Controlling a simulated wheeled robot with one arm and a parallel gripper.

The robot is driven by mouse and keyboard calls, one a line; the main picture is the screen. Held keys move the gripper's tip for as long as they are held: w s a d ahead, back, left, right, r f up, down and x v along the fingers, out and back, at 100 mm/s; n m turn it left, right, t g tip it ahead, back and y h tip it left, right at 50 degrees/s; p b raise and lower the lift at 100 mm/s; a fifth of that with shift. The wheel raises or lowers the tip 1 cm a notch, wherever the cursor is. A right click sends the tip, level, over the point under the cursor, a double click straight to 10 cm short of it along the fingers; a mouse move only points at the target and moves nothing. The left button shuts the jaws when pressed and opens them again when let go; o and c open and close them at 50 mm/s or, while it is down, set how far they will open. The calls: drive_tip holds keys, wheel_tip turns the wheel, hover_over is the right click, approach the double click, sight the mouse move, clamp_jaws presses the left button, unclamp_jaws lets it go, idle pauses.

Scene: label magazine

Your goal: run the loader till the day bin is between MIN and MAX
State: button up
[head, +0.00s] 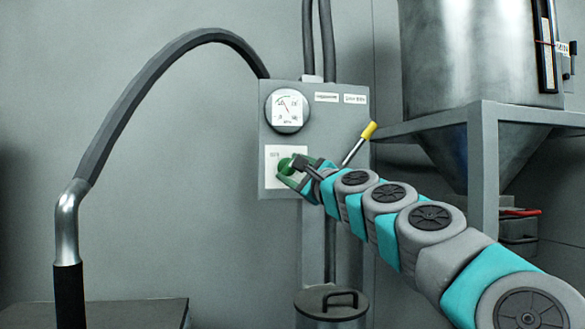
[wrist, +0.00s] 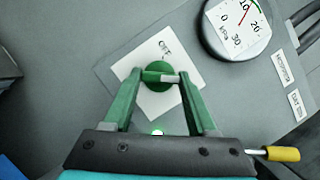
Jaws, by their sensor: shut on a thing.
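A green rotary knob (head: 285,166) sits on a white plate on the grey control panel (head: 270,140). It also shows in the wrist view (wrist: 159,87), with a pale mark on its grip bar and the word OFF above it. My gripper (head: 291,168) is shut on the knob's bar, one green finger on each side, also in the wrist view (wrist: 160,77). The day bin (head: 470,50) is the metal hopper at the upper right. Its dark sight strip (head: 546,45) is seen edge-on; its level and the MIN and MAX marks cannot be read.
A round gauge (head: 287,110) sits above the knob; its red needle points near 10 in the wrist view (wrist: 232,28). A yellow-tipped lever (head: 358,144) sticks out at the panel's right. A small light (wrist: 158,132) glows below the knob. A lidded drum (head: 331,306) stands below.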

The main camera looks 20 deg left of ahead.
drive_tip(key=shift+r+n+g+h+p, duration=0.1)
drive_tip(key=shift+n+g+h+p, duration=0.75)
drive_tip(key=shift+n, duration=1.75)
drive_tip(key=shift+r+n+g+h+p, duration=0.25)
drive_tip(key=shift+n+h+p, duration=0.7)
drive_tip(key=shift+n, duration=1.65)
drive_tip(key=shift+n+g+h+p, duration=0.6)
drive_tip(key=shift+n+p, duration=0.65)
drive_tip(key=shift+n, duration=1.35)
drive_tip(key=o, duration=1.4)
drive_tip(key=shift+c, duration=0.2)
drive_tip(key=shift+s+d+r, duration=0.1)
drive_tip(key=b+v, duration=0.1)
drive_tip(key=v, duration=0.6)
drive_tip(key=shift+s+d, duration=0.2)
